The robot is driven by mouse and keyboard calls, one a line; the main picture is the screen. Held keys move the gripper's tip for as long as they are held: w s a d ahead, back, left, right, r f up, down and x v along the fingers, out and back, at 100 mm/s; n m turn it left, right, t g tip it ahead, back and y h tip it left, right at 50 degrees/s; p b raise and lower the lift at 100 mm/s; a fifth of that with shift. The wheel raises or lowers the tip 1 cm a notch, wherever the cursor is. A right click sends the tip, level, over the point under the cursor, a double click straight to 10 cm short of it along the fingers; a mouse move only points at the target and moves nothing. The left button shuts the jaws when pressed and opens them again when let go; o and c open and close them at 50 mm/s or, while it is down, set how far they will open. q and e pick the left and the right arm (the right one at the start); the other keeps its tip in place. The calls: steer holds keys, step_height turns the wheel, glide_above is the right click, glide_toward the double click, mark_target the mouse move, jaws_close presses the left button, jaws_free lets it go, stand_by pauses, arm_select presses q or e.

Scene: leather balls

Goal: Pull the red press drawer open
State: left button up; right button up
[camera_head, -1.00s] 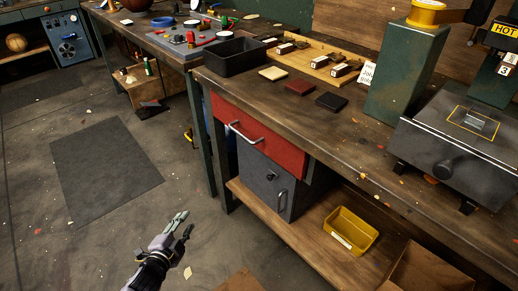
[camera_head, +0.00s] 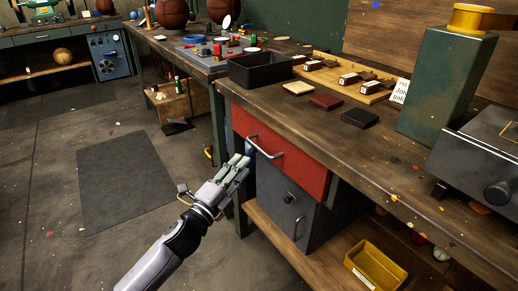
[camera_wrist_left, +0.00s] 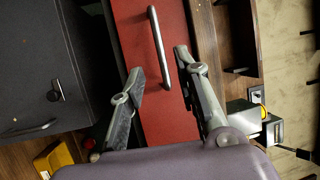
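The red press drawer (camera_head: 280,152) sits under the workbench top and looks closed, above a dark grey cabinet door. Its silver bar handle (camera_head: 266,148) is on the front face. My left gripper (camera_head: 240,165) is just in front of the drawer, left of the handle in the head view. In the left wrist view the two fingers (camera_wrist_left: 158,62) are open, with the red front and the handle (camera_wrist_left: 160,45) between and beyond them. The fingers do not appear to touch the handle. My right gripper is not in view.
The grey cabinet (camera_head: 285,205) with its own handle is below the drawer. A yellow bin (camera_head: 375,265) stands on the lower shelf. A black tray (camera_head: 262,70) and leather swatches lie on the benchtop (camera_head: 330,125). The floor at left is open.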

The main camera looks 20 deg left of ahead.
mark_target(258, 146)
arm_select(q)
steer(key=shift+b+x, duration=0.35)
steer(key=shift+x, duration=4.35)
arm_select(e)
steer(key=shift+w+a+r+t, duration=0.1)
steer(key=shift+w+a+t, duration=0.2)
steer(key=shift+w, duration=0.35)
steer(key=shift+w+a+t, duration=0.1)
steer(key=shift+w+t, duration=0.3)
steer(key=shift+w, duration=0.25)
arm_select(q)
jaws_close()
steer(key=shift+f, duration=0.1)
